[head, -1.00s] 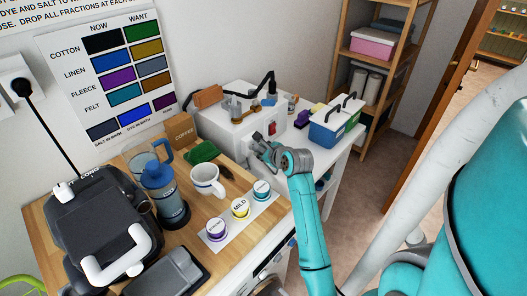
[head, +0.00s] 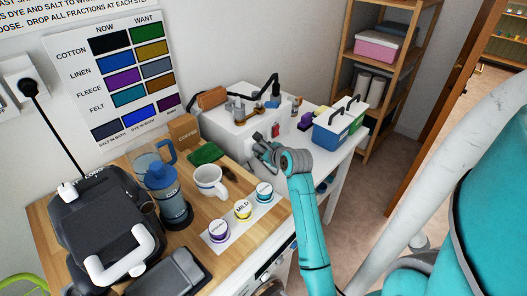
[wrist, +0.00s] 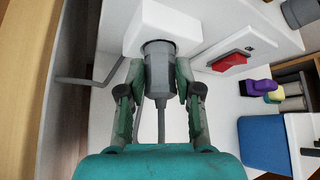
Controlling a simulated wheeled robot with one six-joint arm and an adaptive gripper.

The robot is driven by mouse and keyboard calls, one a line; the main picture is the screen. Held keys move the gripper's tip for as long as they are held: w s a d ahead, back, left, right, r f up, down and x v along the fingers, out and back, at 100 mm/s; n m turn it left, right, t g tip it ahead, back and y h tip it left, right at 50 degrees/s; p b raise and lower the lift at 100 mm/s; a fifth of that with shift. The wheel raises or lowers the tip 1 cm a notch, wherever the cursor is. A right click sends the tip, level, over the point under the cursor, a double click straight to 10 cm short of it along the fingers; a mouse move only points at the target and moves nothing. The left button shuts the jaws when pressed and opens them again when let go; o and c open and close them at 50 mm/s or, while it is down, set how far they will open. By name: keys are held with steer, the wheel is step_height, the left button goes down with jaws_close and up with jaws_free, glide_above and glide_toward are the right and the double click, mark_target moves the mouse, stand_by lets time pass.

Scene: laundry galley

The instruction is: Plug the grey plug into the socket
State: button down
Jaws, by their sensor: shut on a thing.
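The grey plug (wrist: 158,72) is a round grey cylinder, with its cord hanging down between my fingers. My gripper (wrist: 158,82) is shut on it, one green finger on each side. The plug's far end meets the face of a white socket housing (wrist: 164,22), with a dark rim where they meet. I cannot tell how deep it sits, and the socket's contacts are hidden. In the head view my gripper (head: 262,150) is at the front of the white machine (head: 228,135); the plug is too small to make out there.
A red switch (wrist: 231,62) is right of the socket housing. A grey cord (wrist: 85,81) runs to its left. A blue-and-green caddy (head: 335,125) stands right of the machine. A mug (head: 209,181) and small labelled tubs (head: 243,209) are on the wooden counter near my arm.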

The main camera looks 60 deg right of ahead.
steer(key=shift+w, duration=0.35)
steer(key=c, duration=0.7)
jaws_free()
steer(key=shift+d, duration=0.1)
steer(key=shift+s+a, duration=0.25)
steer(key=shift+s, duration=0.75)
steer(key=shift+s+a, duration=0.2)
steer(key=shift+s, duration=0.75)
steer(key=shift+s+a, duration=0.25)
steer(key=shift+s, duration=0.75)
